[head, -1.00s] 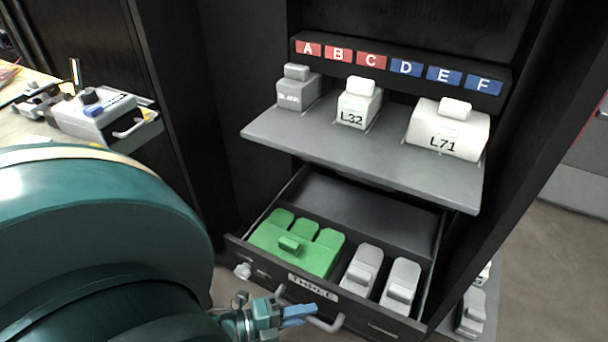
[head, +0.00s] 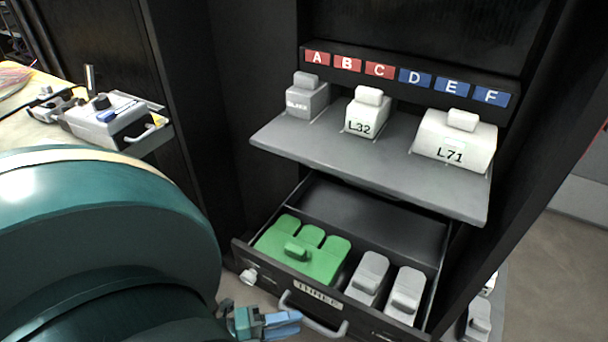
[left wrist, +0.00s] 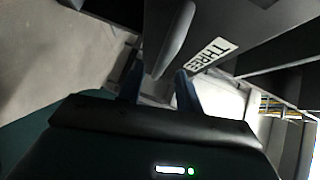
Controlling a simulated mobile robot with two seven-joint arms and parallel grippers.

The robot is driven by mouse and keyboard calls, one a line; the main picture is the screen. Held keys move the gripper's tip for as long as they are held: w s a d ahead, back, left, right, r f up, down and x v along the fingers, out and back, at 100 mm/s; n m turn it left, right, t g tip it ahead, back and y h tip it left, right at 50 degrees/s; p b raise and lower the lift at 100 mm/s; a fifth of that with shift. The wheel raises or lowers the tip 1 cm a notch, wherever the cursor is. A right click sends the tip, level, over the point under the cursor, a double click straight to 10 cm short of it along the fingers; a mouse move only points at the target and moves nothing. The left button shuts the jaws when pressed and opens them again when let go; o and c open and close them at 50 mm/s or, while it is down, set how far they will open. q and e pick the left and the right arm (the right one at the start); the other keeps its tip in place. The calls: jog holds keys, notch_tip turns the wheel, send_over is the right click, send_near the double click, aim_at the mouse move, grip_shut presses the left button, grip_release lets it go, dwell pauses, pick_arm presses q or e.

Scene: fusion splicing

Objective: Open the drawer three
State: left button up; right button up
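Drawer three (head: 391,335) is pulled out under a grey shelf, with its "THREE" label (head: 317,295) on the front. The label also shows in the left wrist view (left wrist: 211,55). Its light grey bar handle (head: 322,327) sits below the label. My left gripper (head: 283,323) is just in front of the handle's left part, at the bottom of the head view. In the left wrist view its two fingers (left wrist: 160,86) are apart, with a grey bar reaching toward the gap between them. I cannot tell whether they touch it. My right gripper is not in view.
The drawer holds a green block (head: 303,250) and two grey-white boxes (head: 368,280). The shelf (head: 350,165) above carries several boxes under labels A to F. A table (head: 35,122) with devices stands at left. The cabinet's right wall (head: 525,170) is close by.

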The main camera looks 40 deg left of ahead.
pick_arm(q)
jog(key=p+v, duration=0.1)
jog(key=v, duration=0.8)
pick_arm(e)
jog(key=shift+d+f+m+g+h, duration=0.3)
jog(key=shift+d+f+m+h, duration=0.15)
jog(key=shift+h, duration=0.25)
pick_arm(q)
jog(key=shift+w, duration=0.1)
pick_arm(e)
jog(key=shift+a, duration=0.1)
pick_arm(q)
jog(key=shift+d, duration=0.1)
